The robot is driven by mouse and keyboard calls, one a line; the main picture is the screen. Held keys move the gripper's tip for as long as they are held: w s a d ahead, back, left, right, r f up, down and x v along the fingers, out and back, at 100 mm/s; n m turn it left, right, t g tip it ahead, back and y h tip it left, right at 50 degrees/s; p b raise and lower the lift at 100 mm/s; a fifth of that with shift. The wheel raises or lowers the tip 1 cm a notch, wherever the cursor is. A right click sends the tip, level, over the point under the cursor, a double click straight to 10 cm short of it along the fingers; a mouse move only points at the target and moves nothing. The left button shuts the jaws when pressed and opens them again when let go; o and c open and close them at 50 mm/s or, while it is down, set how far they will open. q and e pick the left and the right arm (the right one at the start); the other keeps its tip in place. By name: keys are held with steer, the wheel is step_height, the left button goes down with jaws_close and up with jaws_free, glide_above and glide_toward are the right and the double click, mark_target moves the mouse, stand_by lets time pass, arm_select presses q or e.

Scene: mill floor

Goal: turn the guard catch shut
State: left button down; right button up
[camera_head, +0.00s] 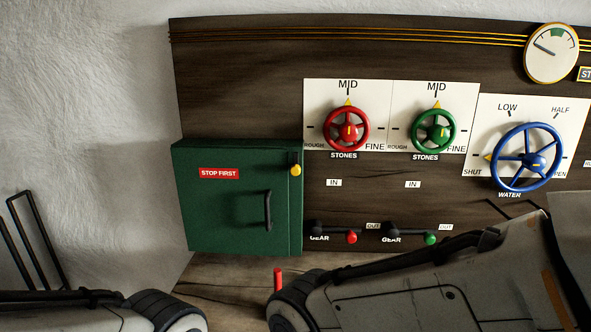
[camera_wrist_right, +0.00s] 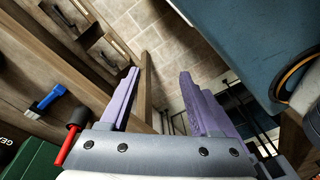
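The guard catch (camera_head: 295,168) is a small dark piece with a yellow knob at its lower end. It is on the right edge of the green guard box (camera_head: 225,215), which has a red "STOP FIRST" label and a black handle (camera_head: 267,210). The guard's door looks closed. In the right wrist view my right gripper (camera_wrist_right: 160,80) has its two purple fingers spread apart with nothing between them. The catch is not seen in that view. My right gripper does not show in the head view, only my arm. My left gripper is in neither view.
Right of the guard are a red handwheel (camera_head: 346,128), a green handwheel (camera_head: 434,132) and a blue water wheel (camera_head: 526,157). Gear levers with a red knob (camera_head: 351,238) and a green knob (camera_head: 431,239) sit below.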

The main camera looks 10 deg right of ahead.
steer(key=w+a+r+m+t+y+p, duration=0.25)
steer(key=w+a+t, duration=0.2)
steer(key=w, duration=0.65)
steer(key=m+t+h+p, duration=0.45)
steer(key=t+h, duration=0.35)
steer(key=t, duration=0.5)
glide_toward(296, 172)
steer(key=shift+m+y, duration=0.25)
steer(key=shift+m, duration=0.05)
steer(key=w, duration=0.2)
steer(key=w+d+p, duration=0.1)
steer(key=w, duration=0.2)
steer(key=w+p, duration=0.1)
steer(key=w, duration=0.2)
steer(key=shift+w+d+r, duration=0.1)
steer(key=shift+w+d, duration=0.15)
steer(key=shift+d, duration=0.1)
steer(key=shift+c, duration=0.2)
jaws_close()
